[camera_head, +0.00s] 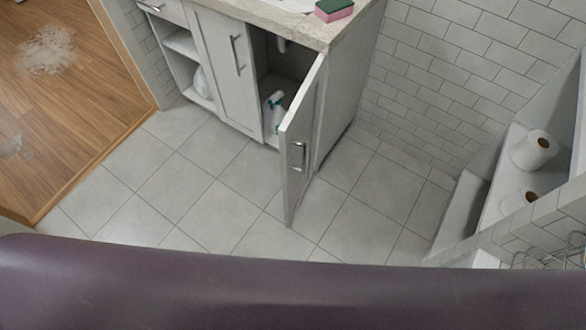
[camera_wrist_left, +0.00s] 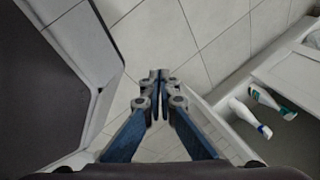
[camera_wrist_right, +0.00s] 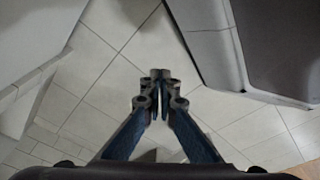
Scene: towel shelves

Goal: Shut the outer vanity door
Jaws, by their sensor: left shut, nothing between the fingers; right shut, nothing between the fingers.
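The outer vanity door (camera_head: 303,125) stands open in the head view, swung out from the right end of the vanity (camera_head: 350,85), with its metal handle (camera_head: 299,156) on the face toward the right. The cabinet opening behind it shows a spray bottle (camera_head: 274,112). My left gripper (camera_wrist_left: 158,78) is shut and empty in the left wrist view, above the tiled floor, with bottles (camera_wrist_left: 250,117) to its right. My right gripper (camera_wrist_right: 160,77) is shut and empty above floor tiles in the right wrist view. Neither gripper shows in the head view.
The neighbouring vanity door (camera_head: 225,70) is closed, beside open shelves (camera_head: 184,45). A pink and green sponge (camera_head: 334,10) lies on the countertop (camera_head: 285,22). Toilet rolls (camera_head: 534,150) sit in a wall niche at right. The grey tile floor (camera_head: 200,185) before the vanity is clear.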

